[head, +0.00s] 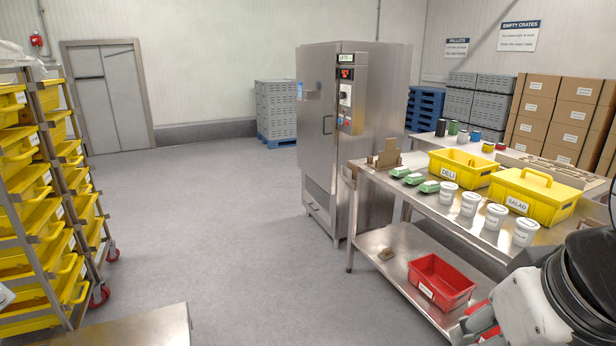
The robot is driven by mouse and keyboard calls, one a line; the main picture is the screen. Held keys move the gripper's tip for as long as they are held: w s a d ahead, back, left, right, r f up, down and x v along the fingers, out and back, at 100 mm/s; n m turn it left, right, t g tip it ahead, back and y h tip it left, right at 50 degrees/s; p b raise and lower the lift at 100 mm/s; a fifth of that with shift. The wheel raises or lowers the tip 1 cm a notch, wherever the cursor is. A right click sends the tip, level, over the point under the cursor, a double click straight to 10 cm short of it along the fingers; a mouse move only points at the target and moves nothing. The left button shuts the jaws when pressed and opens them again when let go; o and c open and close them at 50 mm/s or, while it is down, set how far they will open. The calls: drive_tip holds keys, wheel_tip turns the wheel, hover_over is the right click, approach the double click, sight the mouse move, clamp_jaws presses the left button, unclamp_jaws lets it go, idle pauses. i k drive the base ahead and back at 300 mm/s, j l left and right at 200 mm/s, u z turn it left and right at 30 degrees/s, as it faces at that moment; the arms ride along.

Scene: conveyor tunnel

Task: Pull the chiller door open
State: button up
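The chiller (379,130) is a tall stainless steel cabinet in the middle of the head view. Its door (314,130) is on the front face, turned to the left, and looks shut. A small dark upright handle (326,125) sits on the door. A control panel (346,95) with a red display is at the front right edge. My white and black arm is at the lower right, far from the door. Red and grey parts at its end look like my gripper (478,320), low beside the steel table; its opening is unclear. Nothing of mine touches the chiller.
A steel table (376,178) with yellow crates, white tubs and green boxes stands right of the chiller, a red crate (441,282) on its lower shelf. A rack of yellow trays (40,210) stands left. The floor (220,220) before the door is clear.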

sight(318, 67)
drive_tip(key=i, duration=2)
drive_tip(key=i+l, duration=0.1)
drive_tip(key=i, duration=1.95)
drive_tip(key=i+u, duration=0.2)
drive_tip(key=i, duration=0.25)
